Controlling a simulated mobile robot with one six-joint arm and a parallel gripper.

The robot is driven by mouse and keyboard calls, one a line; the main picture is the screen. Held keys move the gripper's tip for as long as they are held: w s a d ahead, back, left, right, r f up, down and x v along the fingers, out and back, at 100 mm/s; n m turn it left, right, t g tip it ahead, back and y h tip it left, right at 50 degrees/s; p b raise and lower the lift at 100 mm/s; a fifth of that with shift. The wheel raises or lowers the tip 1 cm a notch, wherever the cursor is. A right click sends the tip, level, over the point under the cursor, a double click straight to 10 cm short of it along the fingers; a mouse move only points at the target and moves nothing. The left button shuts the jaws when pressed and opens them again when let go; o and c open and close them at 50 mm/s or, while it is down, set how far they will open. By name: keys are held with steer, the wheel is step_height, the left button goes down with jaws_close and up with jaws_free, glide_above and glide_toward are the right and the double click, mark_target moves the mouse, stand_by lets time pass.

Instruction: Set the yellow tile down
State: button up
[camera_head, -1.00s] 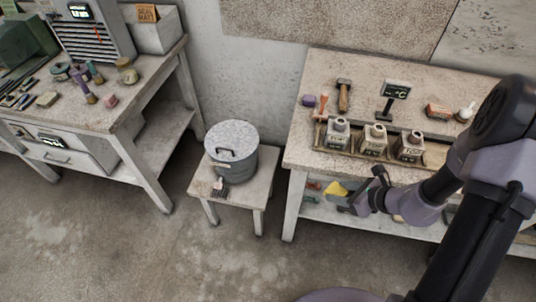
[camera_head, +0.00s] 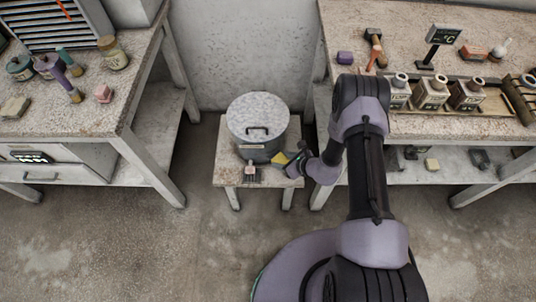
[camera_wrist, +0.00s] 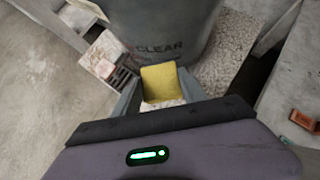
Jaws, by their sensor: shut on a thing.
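The yellow tile (camera_wrist: 160,83) is held between the fingers of my gripper (camera_wrist: 158,95) in the wrist view. In the head view the yellow tile (camera_head: 279,158) shows at the tip of my gripper (camera_head: 287,164), beside the lower right of the grey lidded bucket. The tile is over the right part of the small low table (camera_head: 227,174). Whether it touches the table top, I cannot tell. The fingers are shut on its sides.
The grey bucket (camera_head: 258,126), lettered "CLEAR" in the wrist view, stands close to the tile on the low table. A brush (camera_head: 251,173) lies at the table's front edge. A workbench with bottles (camera_head: 432,92) stands right, another bench (camera_head: 108,120) left.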

mark_target(282, 173)
steer(key=f+b, duration=0.1)
steer(key=f, duration=0.2)
steer(key=f+b, duration=0.2)
steer(key=f, duration=0.2)
steer(key=shift+s+d+f, duration=0.1)
steer(key=shift+s+f, duration=0.1)
steer(key=shift+f, duration=0.1)
steer(key=shift+r, duration=0.2)
steer(key=o, duration=1.5)
steer(key=shift+f, duration=0.15)
steer(key=shift+o, duration=0.2)
